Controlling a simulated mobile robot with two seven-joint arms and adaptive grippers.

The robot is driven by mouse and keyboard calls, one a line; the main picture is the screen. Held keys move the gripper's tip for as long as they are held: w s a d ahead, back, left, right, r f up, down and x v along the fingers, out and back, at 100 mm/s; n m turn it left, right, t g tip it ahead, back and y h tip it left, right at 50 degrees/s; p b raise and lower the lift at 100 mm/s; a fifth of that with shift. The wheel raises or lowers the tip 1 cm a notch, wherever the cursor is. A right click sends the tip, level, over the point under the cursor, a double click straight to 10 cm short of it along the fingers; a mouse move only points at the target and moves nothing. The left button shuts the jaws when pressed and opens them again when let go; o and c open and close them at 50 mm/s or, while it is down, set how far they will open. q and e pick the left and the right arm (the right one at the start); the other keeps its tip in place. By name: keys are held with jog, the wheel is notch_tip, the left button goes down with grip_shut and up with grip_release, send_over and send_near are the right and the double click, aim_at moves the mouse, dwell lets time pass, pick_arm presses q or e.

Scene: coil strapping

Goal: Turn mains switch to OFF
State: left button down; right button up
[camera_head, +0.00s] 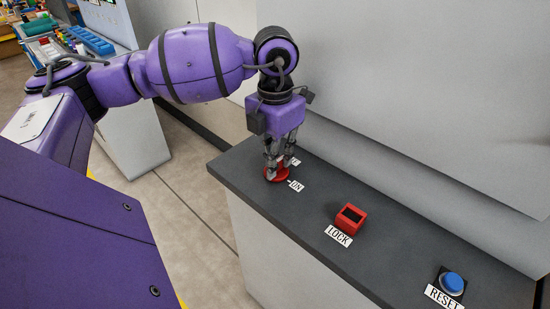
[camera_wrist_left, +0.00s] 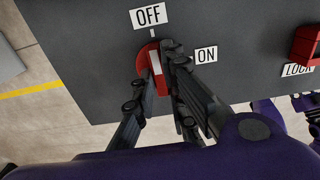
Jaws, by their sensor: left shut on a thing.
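The mains switch is a red round dial (camera_wrist_left: 144,68) on the dark counter top, with a white bar on it. In the left wrist view the bar points up, close to the tick under the OFF label (camera_wrist_left: 148,16); the ON label (camera_wrist_left: 206,54) is to its right. My left gripper (camera_head: 280,167) points down over the switch, its fingers shut on the switch's handle. The fingers hide much of the handle and part of the dial. In the head view the OFF label is mostly hidden behind the fingers.
A red LOCK block (camera_head: 351,218) with a square opening stands right of the switch on the dark counter (camera_head: 310,219). A blue RESET button (camera_head: 452,283) is further right. A grey panel wall (camera_head: 420,90) rises behind the counter.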

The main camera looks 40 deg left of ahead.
pick_arm(q)
jog(key=c, duration=1.8)
grip_release()
notch_tip(320, 180, up, 12)
